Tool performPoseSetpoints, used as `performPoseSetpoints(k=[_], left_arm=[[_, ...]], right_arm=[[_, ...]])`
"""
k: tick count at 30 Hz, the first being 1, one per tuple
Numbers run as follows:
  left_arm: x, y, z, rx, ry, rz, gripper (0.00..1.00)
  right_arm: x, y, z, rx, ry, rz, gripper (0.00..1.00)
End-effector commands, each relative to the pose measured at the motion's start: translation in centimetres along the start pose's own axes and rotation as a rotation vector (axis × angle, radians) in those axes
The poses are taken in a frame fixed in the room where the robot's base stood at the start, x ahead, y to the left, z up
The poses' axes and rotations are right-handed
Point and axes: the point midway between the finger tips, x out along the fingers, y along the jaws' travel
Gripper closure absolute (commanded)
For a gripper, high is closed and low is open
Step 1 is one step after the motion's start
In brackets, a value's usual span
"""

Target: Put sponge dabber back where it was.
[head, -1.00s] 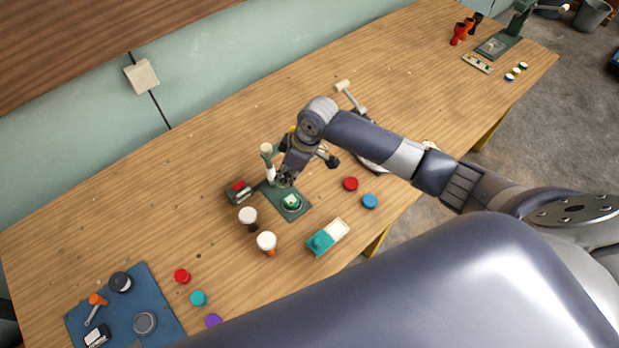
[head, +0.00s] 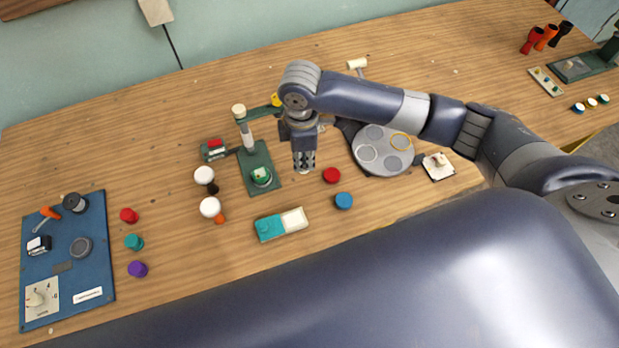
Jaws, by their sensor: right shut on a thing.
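My right gripper (head: 304,164) points down over the table, just right of the green press base (head: 262,184). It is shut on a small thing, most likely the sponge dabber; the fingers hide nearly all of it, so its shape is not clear. The press has a white-topped post, and a round green and white piece (head: 261,176) sits on its base. My left gripper is not in view.
Red (head: 332,175) and blue (head: 343,200) discs lie near the gripper. A grey round plate (head: 383,168) and a white pad with a pale knob (head: 438,176) are right.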

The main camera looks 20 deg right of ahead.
Motion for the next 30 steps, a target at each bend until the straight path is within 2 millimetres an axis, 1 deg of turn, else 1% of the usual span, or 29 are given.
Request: performPoseSetpoints(k=[1,3,6,11,16,19,29,30], left_arm=[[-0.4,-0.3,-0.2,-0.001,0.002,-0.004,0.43],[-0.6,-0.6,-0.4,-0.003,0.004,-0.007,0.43],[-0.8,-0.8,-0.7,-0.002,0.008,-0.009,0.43],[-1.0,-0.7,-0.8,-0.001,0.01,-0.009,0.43],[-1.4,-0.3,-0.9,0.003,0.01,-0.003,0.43],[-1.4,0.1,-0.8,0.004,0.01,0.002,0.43],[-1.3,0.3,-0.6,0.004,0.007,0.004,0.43],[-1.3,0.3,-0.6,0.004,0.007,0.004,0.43]], right_arm=[[1.0,-0.2,0.1,0.0,-0.003,-0.005,1.0],[2.3,-0.2,0.0,0.0,-0.002,-0.005,1.0],[3.7,-0.1,0.0,0.0,0.0,-0.003,1.0],[5.3,-0.1,0.0,0.001,0.0,-0.003,1.0],[7.6,-0.1,0.0,0.0,0.0,-0.003,1.0],[8.3,-0.1,0.0,0.0,0.001,-0.001,1.0],[8.6,-0.1,0.0,0.0,0.001,-0.001,1.0],[8.6,-0.1,0.0,0.0,0.002,0.0,0.83]])
